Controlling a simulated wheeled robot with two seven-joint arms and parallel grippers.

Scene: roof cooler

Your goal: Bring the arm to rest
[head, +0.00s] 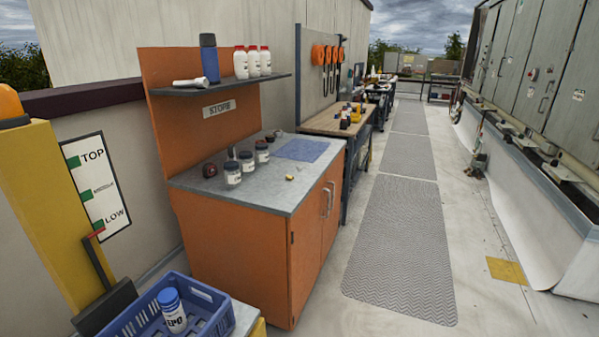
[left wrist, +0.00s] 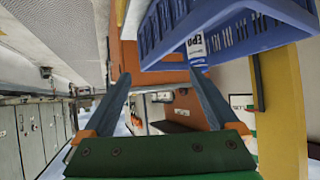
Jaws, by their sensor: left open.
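My left gripper (left wrist: 160,76) shows in the left wrist view with its two grey-blue fingers spread wide and nothing between them. It is not seen in the head view. A blue basket (head: 215,303) stands at the bottom left of the head view, holding a white bottle (head: 173,312) with a blue cap and an "EPO" label. The basket also shows at the top of the left wrist view (left wrist: 225,32), past the fingertips, with part of the bottle's label (left wrist: 196,45) behind its wall. My right gripper is in neither view.
A grey mat (head: 405,240) covers open floor.

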